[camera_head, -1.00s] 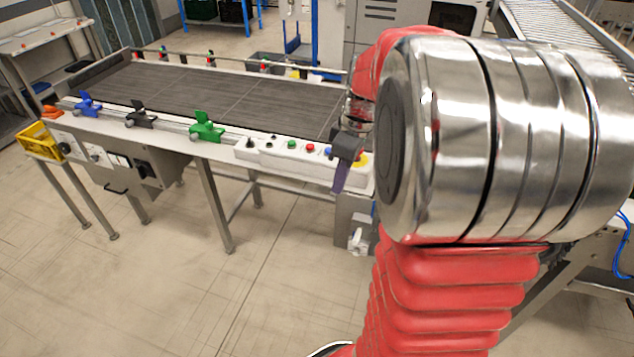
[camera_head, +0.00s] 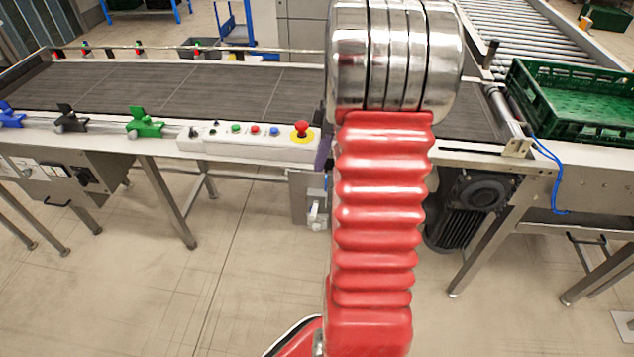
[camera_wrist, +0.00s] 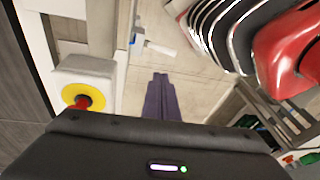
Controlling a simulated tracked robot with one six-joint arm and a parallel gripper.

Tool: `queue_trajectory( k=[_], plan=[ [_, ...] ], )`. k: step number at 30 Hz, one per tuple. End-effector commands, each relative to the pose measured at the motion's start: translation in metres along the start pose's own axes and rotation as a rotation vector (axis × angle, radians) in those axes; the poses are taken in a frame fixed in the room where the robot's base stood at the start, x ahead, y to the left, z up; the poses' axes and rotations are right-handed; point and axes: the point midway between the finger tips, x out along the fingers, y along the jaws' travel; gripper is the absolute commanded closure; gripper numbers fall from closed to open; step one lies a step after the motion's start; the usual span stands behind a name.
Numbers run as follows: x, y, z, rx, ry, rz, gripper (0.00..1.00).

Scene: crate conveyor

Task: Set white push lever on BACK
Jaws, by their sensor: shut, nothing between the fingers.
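The white push lever (camera_head: 315,213) sits on a grey box (camera_head: 300,190) under the right end of the conveyor's control panel. In the wrist view, the white lever (camera_wrist: 158,47) lies beyond my fingertips, toward the top of the picture. My gripper (camera_wrist: 160,78) has purple fingers that are shut together with nothing between them. There is a clear gap between the fingertips and the lever. In the head view, only a strip of purple finger (camera_head: 323,152) shows beside the panel's end, above the lever. My arm hides the rest of the gripper.
The white control panel (camera_head: 230,146) carries buttons and a red emergency stop (camera_head: 302,130) on yellow, which is close to my gripper's left in the wrist view (camera_wrist: 84,100). A dark motor (camera_head: 470,205) hangs to the right. A green crate (camera_head: 575,110) stands farther right. The floor below is clear.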

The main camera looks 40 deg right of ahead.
Motion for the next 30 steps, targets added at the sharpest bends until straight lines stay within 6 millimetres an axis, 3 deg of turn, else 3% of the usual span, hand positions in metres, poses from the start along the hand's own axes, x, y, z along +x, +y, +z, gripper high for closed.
queue_trajectory(
  k=[21, 30],
  plan=[
    [0.100, -0.001, 0.000, 0.000, -0.001, -0.004, 1.00],
    [0.129, -0.011, 0.012, 0.000, 0.000, -0.001, 1.00]
  ],
)
